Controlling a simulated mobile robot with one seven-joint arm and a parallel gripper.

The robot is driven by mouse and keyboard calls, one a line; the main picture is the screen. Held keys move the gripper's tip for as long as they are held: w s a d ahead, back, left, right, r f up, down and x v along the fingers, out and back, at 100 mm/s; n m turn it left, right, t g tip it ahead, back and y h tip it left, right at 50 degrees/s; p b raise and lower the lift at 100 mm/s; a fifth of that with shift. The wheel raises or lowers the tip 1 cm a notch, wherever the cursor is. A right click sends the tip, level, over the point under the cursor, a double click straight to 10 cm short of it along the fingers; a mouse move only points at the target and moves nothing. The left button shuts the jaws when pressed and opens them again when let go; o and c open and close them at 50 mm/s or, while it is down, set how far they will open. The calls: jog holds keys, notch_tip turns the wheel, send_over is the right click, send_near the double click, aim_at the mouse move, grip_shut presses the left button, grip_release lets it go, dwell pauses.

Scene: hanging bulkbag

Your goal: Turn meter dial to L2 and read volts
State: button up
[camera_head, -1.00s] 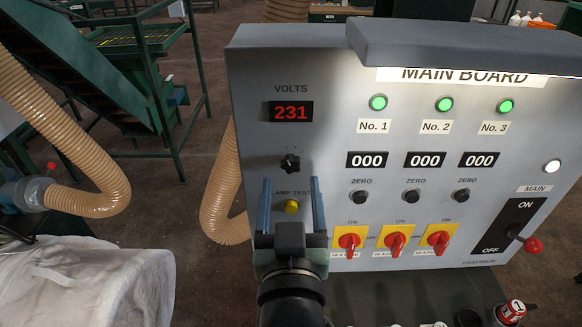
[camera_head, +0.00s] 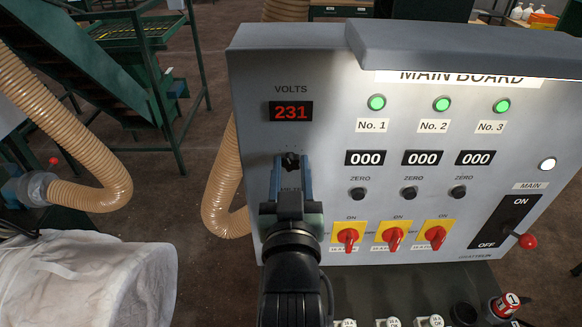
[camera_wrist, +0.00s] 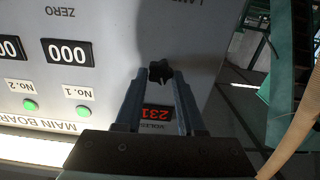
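The meter dial (camera_head: 290,161) is a small black knob under the VOLTS display (camera_head: 291,111), which reads 231 in red. My gripper (camera_head: 291,162) is upright at the panel, with one blue finger on each side of the dial. In the wrist view the dial (camera_wrist: 160,72) sits between the fingertips, with no clear gap on either side. The dial's pointer and position markings are too small to read. The lamp test button and most of its label are hidden behind my gripper.
Right of the dial, the main board (camera_head: 335,82) carries green lamps, 000 displays with zero knobs (camera_head: 357,193), red-on-yellow switches (camera_head: 348,236) and a main lever (camera_head: 527,241). A tan hose (camera_head: 222,200) hangs behind its left edge. A white bag (camera_head: 85,280) is at lower left.

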grip_shut()
jog(key=shift+m, duration=0.3)
jog(key=m, duration=0.3)
jog(key=shift+d+b, duration=0.1)
jog(key=shift+b, duration=0.2)
jog(key=shift+d+f+m, duration=0.1)
jog(key=shift+m, duration=1.9)
jog(key=o, duration=0.8)
grip_release()
jog(key=shift+o, duration=0.2)
